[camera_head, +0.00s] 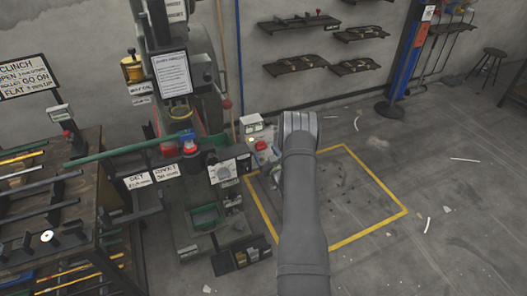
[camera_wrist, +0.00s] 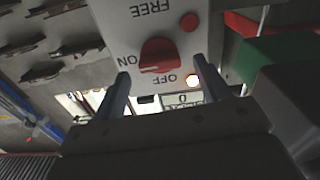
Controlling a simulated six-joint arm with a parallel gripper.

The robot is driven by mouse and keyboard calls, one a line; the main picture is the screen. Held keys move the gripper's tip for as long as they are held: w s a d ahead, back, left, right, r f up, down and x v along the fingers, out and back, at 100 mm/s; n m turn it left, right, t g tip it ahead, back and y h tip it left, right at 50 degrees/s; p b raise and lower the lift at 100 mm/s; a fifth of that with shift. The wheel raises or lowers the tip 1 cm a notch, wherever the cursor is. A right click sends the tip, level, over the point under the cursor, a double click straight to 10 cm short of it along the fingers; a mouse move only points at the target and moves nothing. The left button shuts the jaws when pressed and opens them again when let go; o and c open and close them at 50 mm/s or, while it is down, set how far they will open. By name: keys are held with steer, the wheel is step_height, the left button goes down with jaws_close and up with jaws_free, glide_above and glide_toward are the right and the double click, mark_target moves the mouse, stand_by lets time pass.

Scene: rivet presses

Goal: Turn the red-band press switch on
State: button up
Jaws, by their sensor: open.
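The red switch knob (camera_wrist: 158,54) sits on a pale switch plate (camera_wrist: 120,28) in the wrist view, which shows the plate upside down. Its labels read FREE, ON to the left and OFF to the lower right. I cannot tell for sure which label the knob points to. My gripper (camera_wrist: 161,71) is open, one finger on each side below the knob, with nothing between the fingers; contact is not clear. In the head view the press (camera_head: 187,100) stands left of my arm, with a small red part (camera_head: 262,144) on its side box. My arm hides the fingers there.
A red button (camera_wrist: 189,22) is on the same plate, and a small display (camera_wrist: 182,99) showing 0 lies beyond it. A rack of bars (camera_head: 50,200) stands at left. Wall shelves (camera_head: 300,64) hang behind. The floor inside the yellow outline (camera_head: 372,232) is largely clear.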

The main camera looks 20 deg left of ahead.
mark_target(262, 148)
steer(key=shift+x, duration=1.35)
steer(key=c, duration=1)
steer(key=shift+o, duration=0.2)
steer(key=shift+m, duration=0.5)
steer(key=shift+c, duration=0.2)
steer(key=o, duration=1)
